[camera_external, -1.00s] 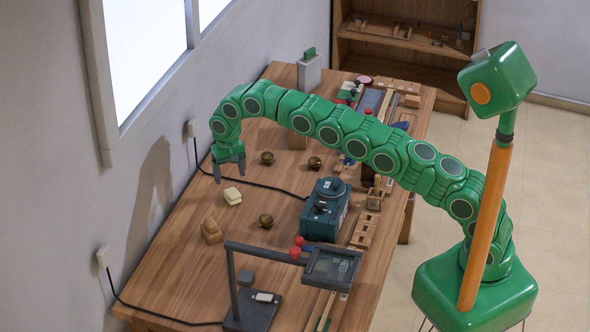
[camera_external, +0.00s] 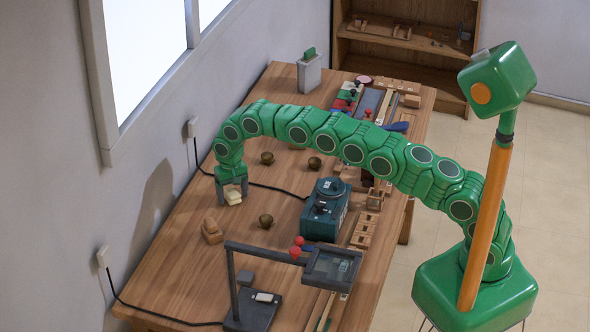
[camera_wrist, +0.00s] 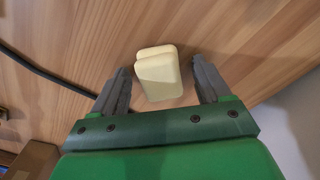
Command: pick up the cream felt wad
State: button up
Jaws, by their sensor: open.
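The cream felt wad (camera_external: 233,197) lies on the wooden table near its wall side. In the wrist view the cream felt wad (camera_wrist: 158,74) is a pale block with a groove along one end. My gripper (camera_external: 233,193) is down at the wad, with its grey fingers on either side of it. In the wrist view my gripper (camera_wrist: 164,82) is open, and the wad sits between the fingertips. A gap shows beside the right finger; the left finger is very close, and I cannot tell if it touches.
A teal machine (camera_external: 325,210) is to the right. A black cable (camera_external: 275,188) runs behind my gripper.

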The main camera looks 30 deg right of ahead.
aim_at(234, 192)
jog(key=shift+c, duration=0.4)
jog(key=c, duration=0.9)
jog(key=shift+c, duration=0.2)
jog(key=shift+r, duration=0.1)
jog(key=shift+r, duration=1.5)
jog(key=shift+s+d+r, duration=0.15)
jog(key=shift+s+r, duration=0.05)
jog(key=shift+r, duration=0.1)
jog(key=shift+s+d+r, duration=0.4)
jog(key=shift+s+r, duration=0.15)
jog(key=shift+r, duration=0.05)
jog(key=s+d+r, duration=0.6)
jog(key=s+r, duration=0.2)
jog(key=s, duration=0.2)
jog(key=shift+d, duration=0.35)
